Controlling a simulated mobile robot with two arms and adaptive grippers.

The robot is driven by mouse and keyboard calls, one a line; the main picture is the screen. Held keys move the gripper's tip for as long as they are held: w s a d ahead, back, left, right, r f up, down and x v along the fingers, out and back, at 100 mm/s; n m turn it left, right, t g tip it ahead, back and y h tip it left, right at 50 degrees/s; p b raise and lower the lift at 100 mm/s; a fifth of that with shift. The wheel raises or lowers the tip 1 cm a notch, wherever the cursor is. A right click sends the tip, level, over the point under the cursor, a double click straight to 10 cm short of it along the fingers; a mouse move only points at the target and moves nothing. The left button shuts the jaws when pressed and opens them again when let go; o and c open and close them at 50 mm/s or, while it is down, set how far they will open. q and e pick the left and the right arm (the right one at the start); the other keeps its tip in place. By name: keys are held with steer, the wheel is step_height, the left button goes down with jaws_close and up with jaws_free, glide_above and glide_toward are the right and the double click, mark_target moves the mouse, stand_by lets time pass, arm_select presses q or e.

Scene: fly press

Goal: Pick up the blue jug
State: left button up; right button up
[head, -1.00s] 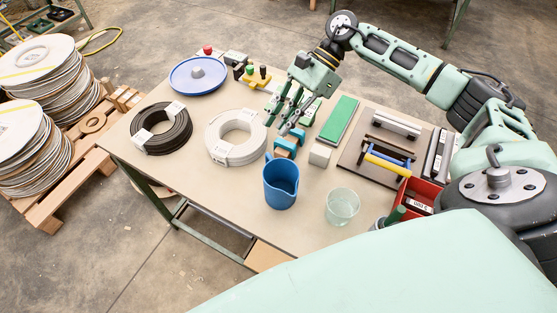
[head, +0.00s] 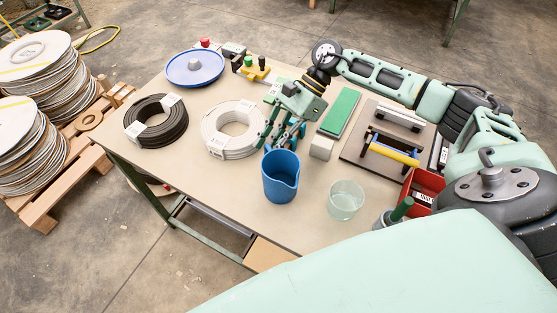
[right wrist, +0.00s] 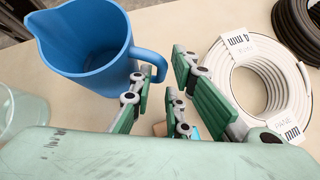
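The blue jug (head: 281,180) stands upright near the front edge of the table, and its handle side faces my right gripper (head: 279,140). In the right wrist view the jug (right wrist: 88,45) is at the upper left, with its spout to the left and its handle to the right. My right gripper (right wrist: 164,82) is open, its green fingers spread. The handle is just ahead of the left fingertips; whether they touch it I cannot tell. Nothing is held. My left gripper is not in view.
A glass beaker (head: 346,200) stands right of the jug. A white coil (head: 231,130) lies left of the gripper, with a black coil (head: 156,122) beyond. A pale block (head: 321,147) and a green bar (head: 341,113) are to the right. Table front left is clear.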

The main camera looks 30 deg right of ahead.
steer(key=shift+x, duration=1.5)
steer(key=shift+c, duration=0.3)
jaws_close()
